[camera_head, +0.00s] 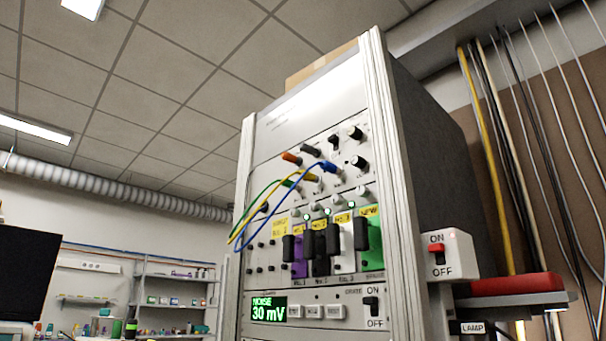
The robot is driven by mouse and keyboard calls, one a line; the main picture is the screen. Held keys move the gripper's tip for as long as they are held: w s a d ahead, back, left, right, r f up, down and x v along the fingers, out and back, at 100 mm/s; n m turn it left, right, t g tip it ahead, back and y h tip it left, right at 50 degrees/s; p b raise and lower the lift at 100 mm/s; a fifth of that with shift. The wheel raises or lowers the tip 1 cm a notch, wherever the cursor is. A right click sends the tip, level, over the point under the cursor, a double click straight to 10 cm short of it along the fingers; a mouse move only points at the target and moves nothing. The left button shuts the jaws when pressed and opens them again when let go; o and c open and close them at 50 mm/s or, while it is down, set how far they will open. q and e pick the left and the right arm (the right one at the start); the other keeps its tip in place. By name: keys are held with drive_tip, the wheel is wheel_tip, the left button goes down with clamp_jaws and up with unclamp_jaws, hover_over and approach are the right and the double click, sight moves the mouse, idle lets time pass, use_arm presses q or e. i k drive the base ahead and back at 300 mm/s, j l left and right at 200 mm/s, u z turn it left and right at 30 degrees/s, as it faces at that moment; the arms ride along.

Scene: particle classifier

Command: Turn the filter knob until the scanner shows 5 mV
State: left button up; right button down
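The scanner display (267,309) is at the lower left of the rack front and reads "NOISE 30 mV" in green. Several black knobs sit on the upper panel, among them one at the upper right (355,133) and one below it (360,163). I cannot tell which of the knobs is the filter knob, as the labels are too small to read. Neither of my grippers shows in the head view.
The tall rack (378,200) has coloured cables (247,222) looping from its panel. An ON/OFF switch box (446,254) is on its right side, above a shelf with a red object (510,284). A dark screen (25,275) and shelves (172,292) are at left.

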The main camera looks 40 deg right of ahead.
sight(354, 133)
drive_tip(key=k+j+z, duration=0.2)
drive_tip(key=z, duration=0.25)
drive_tip(key=k+z, duration=0.9)
drive_tip(key=i+j, duration=0.05)
drive_tip(key=i, duration=0.05)
